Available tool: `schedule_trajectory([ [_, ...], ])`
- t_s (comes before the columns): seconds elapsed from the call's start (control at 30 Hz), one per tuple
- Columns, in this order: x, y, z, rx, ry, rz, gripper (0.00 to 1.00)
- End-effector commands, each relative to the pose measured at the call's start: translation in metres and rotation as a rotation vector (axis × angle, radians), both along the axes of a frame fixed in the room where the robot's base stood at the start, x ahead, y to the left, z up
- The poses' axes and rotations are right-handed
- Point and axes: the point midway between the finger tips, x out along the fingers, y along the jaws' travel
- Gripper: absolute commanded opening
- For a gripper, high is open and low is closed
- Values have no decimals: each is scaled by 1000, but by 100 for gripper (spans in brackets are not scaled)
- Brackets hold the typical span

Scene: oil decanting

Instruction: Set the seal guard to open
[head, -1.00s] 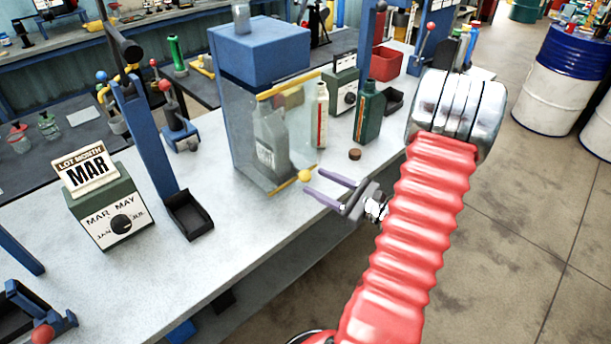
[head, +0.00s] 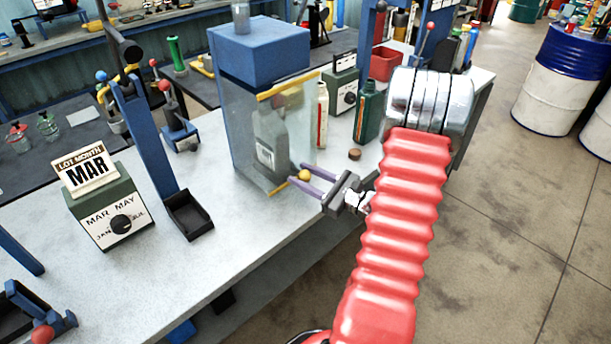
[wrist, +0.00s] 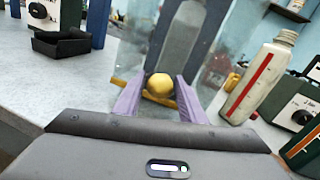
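The seal guard (head: 296,122) is a clear panel hanging down over the front of the blue booth, with yellow strips along its upper and lower edges. A round yellow knob (head: 304,175) sits at its lower edge. A grey bottle (head: 270,140) stands behind the panel. My gripper (head: 298,173) reaches to the knob with its purple fingers spread around it. In the wrist view, the knob (wrist: 160,85) lies between the fingertips (wrist: 161,79), with narrow gaps seeming to show at its sides. The gripper looks open.
A cream bottle with a red stripe (head: 322,115) and a green bottle (head: 367,115) stand right of the booth (head: 258,55), near a brown cap (head: 354,154). A month dial box (head: 110,212) and a black tray (head: 188,215) stand to the left. The bench front is clear.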

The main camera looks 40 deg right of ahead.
Motion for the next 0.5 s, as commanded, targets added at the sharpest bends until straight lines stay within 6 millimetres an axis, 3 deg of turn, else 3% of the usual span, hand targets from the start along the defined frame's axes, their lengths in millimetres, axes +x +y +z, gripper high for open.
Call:
schedule_trajectory([
  [0.5,0,0,0,0,0,1,0],
])
